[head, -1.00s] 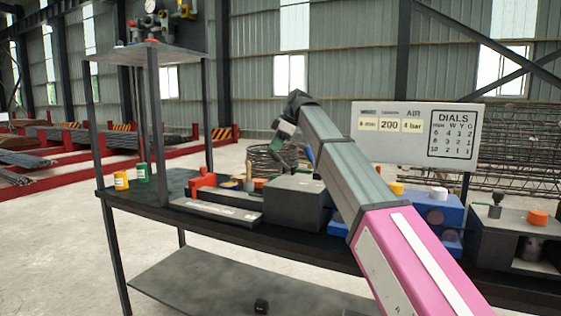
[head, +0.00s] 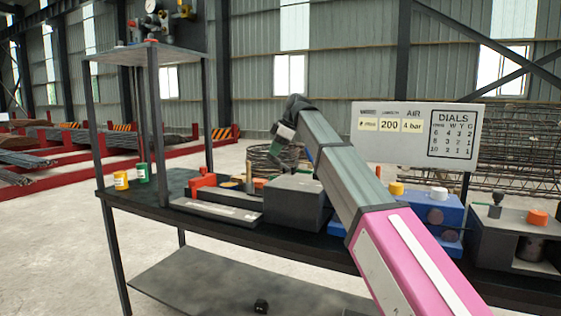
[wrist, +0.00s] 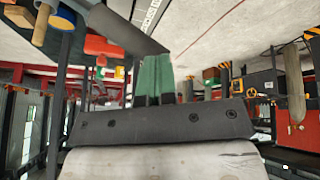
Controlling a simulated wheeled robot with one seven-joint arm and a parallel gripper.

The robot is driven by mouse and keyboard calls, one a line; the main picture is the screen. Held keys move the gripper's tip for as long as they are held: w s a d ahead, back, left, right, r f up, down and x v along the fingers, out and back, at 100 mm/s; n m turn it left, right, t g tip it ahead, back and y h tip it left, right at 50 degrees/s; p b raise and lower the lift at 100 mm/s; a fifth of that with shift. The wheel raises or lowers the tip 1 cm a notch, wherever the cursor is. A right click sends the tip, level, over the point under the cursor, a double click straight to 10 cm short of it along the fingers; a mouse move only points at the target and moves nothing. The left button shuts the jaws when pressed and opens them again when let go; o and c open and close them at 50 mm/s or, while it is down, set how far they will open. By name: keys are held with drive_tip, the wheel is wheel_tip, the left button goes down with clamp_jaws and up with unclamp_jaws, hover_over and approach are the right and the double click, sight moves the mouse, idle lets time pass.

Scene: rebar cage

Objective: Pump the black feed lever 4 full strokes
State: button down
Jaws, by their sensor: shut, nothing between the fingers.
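My gripper (head: 274,150) is at the end of my raised arm, above the bench's grey box (head: 296,203) in the head view. In the wrist view, the green fingers of my gripper (wrist: 155,75) are closed together and hold nothing. A dark grey bar-like part (wrist: 122,28) lies close to the fingertips there; I cannot tell whether they touch it. A small black-knobbed stick (head: 497,198) stands on the grey machine at the right. I cannot tell for sure which part is the black feed lever; my arm hides part of the bench.
The dark bench (head: 250,238) carries red blocks (head: 203,182), a yellow cup (head: 121,180), a green cup (head: 142,173) and a blue unit (head: 440,213). A sign panel (head: 420,134) stands behind at the right. A shelf frame (head: 152,130) rises at the left.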

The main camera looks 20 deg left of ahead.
drive_tip(key=shift+f, duration=0.15)
drive_tip(key=shift+s+f, duration=0.25)
drive_tip(key=shift+f, duration=0.25)
drive_tip(key=shift+s+f, duration=0.3)
drive_tip(key=shift+f, duration=0.45)
drive_tip(key=shift+s+f, duration=0.2)
drive_tip(key=shift+f, duration=0.45)
